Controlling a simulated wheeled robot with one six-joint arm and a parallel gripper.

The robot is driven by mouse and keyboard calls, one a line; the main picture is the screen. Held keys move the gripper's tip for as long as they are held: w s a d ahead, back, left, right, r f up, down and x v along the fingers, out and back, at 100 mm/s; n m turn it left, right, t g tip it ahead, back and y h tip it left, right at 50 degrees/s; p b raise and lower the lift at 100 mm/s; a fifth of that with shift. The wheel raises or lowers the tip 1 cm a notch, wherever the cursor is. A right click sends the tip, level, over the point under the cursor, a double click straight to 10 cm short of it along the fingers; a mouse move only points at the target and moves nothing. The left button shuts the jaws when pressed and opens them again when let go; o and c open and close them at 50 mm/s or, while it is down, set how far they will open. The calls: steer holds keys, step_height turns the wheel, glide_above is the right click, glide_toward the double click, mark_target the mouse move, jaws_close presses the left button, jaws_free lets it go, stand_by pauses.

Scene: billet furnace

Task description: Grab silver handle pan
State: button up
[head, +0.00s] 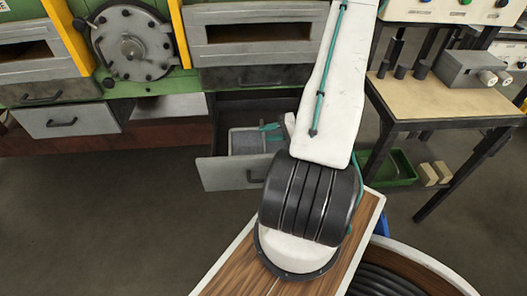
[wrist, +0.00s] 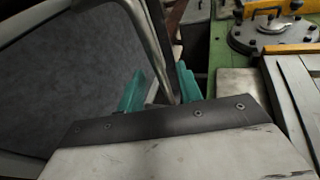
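In the wrist view, a silver bar, seemingly the pan's handle (wrist: 157,45), runs down between the two teal fingers of my gripper (wrist: 160,90). The fingers stand apart; the bar lies close to the right finger with a gap to the left one. The handle's lower end is hidden behind my gripper body. Contact with the right finger cannot be told.
The open drawer's front panel (head: 225,173) stands below the pan. The green furnace (head: 130,45) with a round hatch is behind. A workbench (head: 440,95) with a green tray (head: 398,168) beneath stands at right. Floor at front left is clear.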

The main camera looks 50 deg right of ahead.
steer(key=shift+x, duration=1.15)
jaws_close()
stand_by(0.5)
